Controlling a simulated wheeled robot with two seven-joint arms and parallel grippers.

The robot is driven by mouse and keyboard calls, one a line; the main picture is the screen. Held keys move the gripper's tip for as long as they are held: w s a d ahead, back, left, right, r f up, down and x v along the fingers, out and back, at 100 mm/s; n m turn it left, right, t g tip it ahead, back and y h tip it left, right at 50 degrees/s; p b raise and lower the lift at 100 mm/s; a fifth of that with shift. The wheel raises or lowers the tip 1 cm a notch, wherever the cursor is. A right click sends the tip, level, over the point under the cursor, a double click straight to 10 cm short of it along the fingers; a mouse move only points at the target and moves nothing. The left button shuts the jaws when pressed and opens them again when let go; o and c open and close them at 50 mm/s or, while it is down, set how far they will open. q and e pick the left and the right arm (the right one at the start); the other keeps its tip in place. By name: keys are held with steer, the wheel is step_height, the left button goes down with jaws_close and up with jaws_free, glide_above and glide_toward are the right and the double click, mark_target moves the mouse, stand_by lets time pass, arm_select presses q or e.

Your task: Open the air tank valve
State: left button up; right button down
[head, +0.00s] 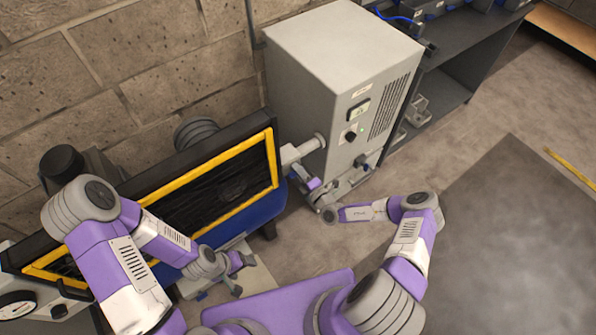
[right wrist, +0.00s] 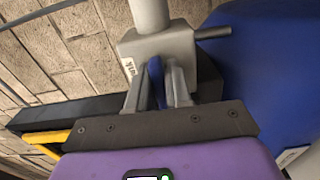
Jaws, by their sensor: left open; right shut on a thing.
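The air tank (right wrist: 262,80) is a large blue rounded body at the right of the right wrist view; its blue side also shows in the head view (head: 262,213). The valve (right wrist: 165,48) is a grey block with a pipe rising from it and a short rod to the right. A blue handle (right wrist: 155,72) hangs from the block. My right gripper (right wrist: 156,90) is shut on this handle, which is partly hidden between the fingers. In the head view my right gripper (head: 299,172) is at the valve block beside the cabinet. My left gripper (head: 243,262) is open and low at centre left, away from the valve.
A grey cabinet (head: 340,50) with a dial and vents stands just right of the valve. A yellow-edged dark guard frame (head: 215,185) stands left of it, between my arms and the brick wall. A dark bench (head: 455,60) is at the back right.

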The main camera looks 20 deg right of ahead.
steer(key=c, duration=1.1)
jaws_free()
steer(key=p+v, duration=0.1)
steer(key=v, duration=0.6)
steer(key=shift+s+d, duration=0.1)
steer(key=shift+s, duration=0.2)
